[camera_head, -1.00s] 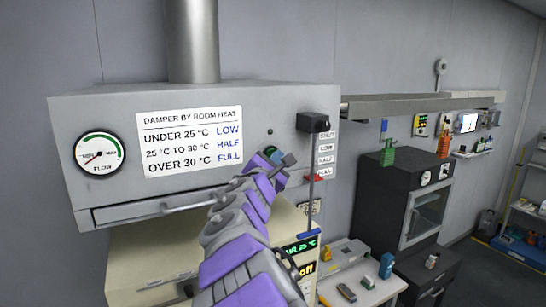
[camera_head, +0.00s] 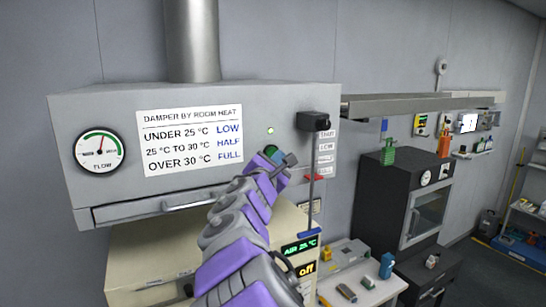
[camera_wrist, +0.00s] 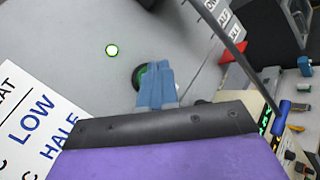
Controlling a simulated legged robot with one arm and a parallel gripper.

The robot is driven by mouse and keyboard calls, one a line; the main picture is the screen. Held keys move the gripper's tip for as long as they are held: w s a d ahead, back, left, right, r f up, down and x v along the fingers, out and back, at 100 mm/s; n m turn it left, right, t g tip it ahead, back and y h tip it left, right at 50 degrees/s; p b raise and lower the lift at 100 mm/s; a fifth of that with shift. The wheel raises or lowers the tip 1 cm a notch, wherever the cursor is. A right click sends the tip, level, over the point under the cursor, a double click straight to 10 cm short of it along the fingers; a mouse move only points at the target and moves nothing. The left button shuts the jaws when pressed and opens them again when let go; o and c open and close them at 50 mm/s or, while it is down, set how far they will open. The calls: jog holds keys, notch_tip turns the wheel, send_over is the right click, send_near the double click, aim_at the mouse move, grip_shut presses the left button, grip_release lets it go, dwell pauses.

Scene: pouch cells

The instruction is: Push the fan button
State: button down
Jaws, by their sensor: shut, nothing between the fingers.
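The green fan button (camera_head: 273,152) with a dark surround is on the hood's front, right of the damper sign. In the wrist view the button (camera_wrist: 138,76) is partly hidden behind my blue fingers. My gripper (camera_wrist: 157,78) is shut and empty, its fingertips at the button. I cannot tell whether they still touch it.
A damper box (camera_head: 313,121) with a hanging rod (camera_head: 311,185) is close right of my gripper. The damper sign (camera_head: 190,141) is to the left. Below are a readout showing AIR 25 °C (camera_head: 299,247) and a small table (camera_head: 365,270) with small items.

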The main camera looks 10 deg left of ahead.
jog(key=shift+d, duration=0.1)
jog(key=s+d+b, duration=0.2)
jog(key=s, duration=0.1)
jog(key=s+d+b, duration=0.1)
jog(key=s, duration=0.1)
jog(key=shift+d, duration=0.1)
dwell(0.4)
jog(key=shift+w+d, duration=0.1)
